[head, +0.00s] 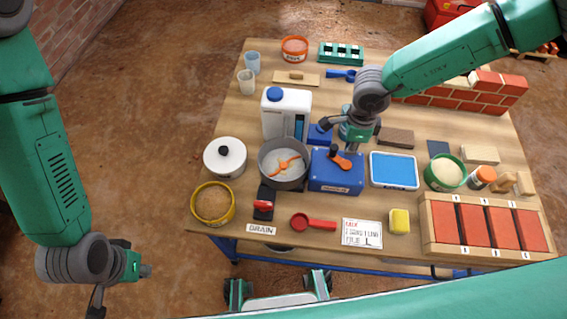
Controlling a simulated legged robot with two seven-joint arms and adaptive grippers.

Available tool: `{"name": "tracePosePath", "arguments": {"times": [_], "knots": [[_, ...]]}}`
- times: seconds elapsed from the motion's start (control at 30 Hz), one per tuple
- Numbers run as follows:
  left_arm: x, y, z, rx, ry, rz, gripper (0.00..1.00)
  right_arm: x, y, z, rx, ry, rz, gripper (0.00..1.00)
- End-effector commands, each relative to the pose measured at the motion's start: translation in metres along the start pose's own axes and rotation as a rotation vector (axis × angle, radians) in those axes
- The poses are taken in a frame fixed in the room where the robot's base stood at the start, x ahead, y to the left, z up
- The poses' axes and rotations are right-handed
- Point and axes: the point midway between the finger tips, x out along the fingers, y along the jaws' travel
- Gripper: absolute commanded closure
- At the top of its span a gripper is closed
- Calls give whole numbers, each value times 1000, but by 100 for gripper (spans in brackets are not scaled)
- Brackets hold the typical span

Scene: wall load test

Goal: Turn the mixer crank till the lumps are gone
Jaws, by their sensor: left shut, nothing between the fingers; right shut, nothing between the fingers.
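The mixer has a grey bowl (266,172) with a pale mix and an orange paddle (286,164) in it. I cannot make out lumps at this size. Right beside the bowl stands a blue gear box (335,183) with an orange crank (342,161) and a dark knob on top. My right gripper (352,149) is shut and empty, pointing down just behind the crank; I cannot tell whether it touches. My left gripper (122,284) is shut and empty, off the table over the floor at the lower left.
A white jug (288,112) stands behind the bowl. A white lidded pot (225,158) and a yellow tub (213,204) are at left. A blue tray (394,170), green bowl (446,172) and wooden rack of bricks (486,232) are at right. A red scoop (314,223) lies in front.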

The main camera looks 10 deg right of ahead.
Motion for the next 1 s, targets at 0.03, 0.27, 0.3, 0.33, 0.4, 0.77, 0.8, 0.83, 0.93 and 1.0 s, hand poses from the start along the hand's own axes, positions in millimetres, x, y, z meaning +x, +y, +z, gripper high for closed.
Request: {"name": "tracePosePath", "arguments": {"times": [0.03,0.27,0.3,0.33,0.4,0.77,0.8,0.83,0.93,1.0], "knots": [[-2,0,0,0,0,0,100,-2,0,0,0,0,0,100],[-7,0,0,0,0,0,100,-6,0,0,0,0,0,100],[-7,0,0,0,0,0,100,-7,0,0,0,0,0,100],[-8,0,0,0,0,0,100,-7,0,0,0,0,0,100],[-9,0,0,0,0,0,100,-9,0,0,0,0,0,100],[-12,0,-1,0,0,0,100,-11,0,0,0,0,0,100],[-12,0,-1,0,0,0,100,-11,0,0,0,0,0,100],[-12,0,-1,0,0,0,100,-11,0,0,0,0,0,100],[-12,0,-1,0,0,0,100,-11,0,1,0,0,0,100],[-12,0,-1,0,0,0,100,-10,0,4,-1,0,0,100]]}}
